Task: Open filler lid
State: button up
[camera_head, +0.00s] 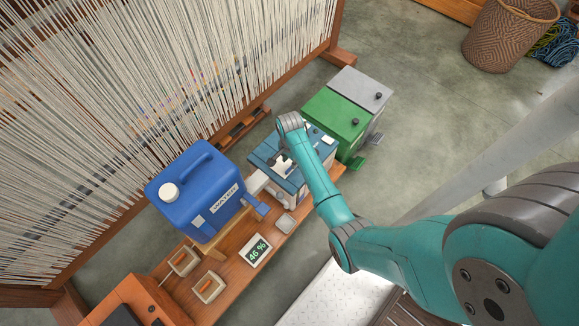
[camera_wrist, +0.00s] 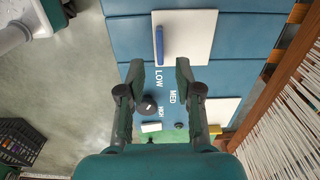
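A blue box-shaped machine (camera_head: 264,150) stands on the wooden bench, partly hidden under my arm in the head view. In the wrist view its blue planked top (camera_wrist: 125,45) carries a white square lid (camera_wrist: 190,35) with a blue bar handle (camera_wrist: 159,46). I take this as the filler lid; it looks closed. LOW, MED and HIGH labels and a dark knob (camera_wrist: 148,106) sit nearer my wrist. My gripper (camera_wrist: 160,78) is open and empty over the top, its fingertips apart, just short of the handle in the picture. The gap in height is unclear.
A blue WATER jug (camera_head: 200,195) stands left of the machine, and green (camera_head: 335,120) and grey (camera_head: 358,90) bins to its right. A loom with white threads (camera_head: 130,90) rises behind.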

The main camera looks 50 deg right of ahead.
aim_at(290, 168)
jog(key=shift+f, duration=3)
grip_shut()
